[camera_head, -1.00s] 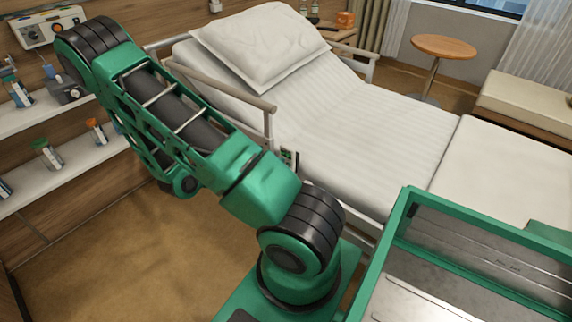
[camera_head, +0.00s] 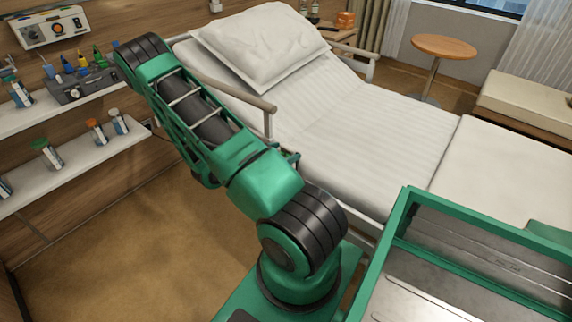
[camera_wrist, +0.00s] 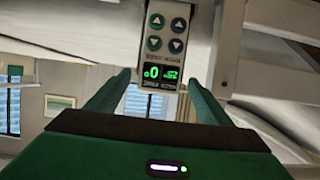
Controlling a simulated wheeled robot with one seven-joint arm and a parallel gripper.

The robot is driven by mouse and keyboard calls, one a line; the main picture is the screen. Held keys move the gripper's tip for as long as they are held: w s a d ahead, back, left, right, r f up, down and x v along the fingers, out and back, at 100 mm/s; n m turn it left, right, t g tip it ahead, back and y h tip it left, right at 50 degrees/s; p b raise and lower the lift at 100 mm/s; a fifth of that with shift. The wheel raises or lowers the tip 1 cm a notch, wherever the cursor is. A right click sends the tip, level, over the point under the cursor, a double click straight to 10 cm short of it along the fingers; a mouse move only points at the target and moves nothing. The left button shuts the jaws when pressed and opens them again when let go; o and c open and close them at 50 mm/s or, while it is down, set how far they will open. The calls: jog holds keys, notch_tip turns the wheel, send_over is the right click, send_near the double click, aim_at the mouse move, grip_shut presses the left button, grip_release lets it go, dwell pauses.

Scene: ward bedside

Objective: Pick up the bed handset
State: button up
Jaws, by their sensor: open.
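The bed handset (camera_wrist: 167,40) is a grey, slim box with several dark round arrow buttons and a small black screen with green digits. In the wrist view it hangs at the top middle, in front of the white bedding. My gripper (camera_wrist: 158,78) is open, with its two green fingers pointing at the handset's lower end. The fingertips appear one to each side of that lower end, with gaps showing; how deep they reach is hard to tell. In the head view my arm hides the handset and most of the gripper.
The bed (camera_head: 370,130) has a raised side rail (camera_head: 230,88) close to my arm. Wall shelves (camera_head: 85,155) with bottles stand at the left. A round wooden table (camera_head: 444,46) is at the back. The floor (camera_head: 130,240) left of my arm is clear.

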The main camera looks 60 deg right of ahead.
jog(key=shift+d, duration=0.2)
jog(key=c, duration=1.6)
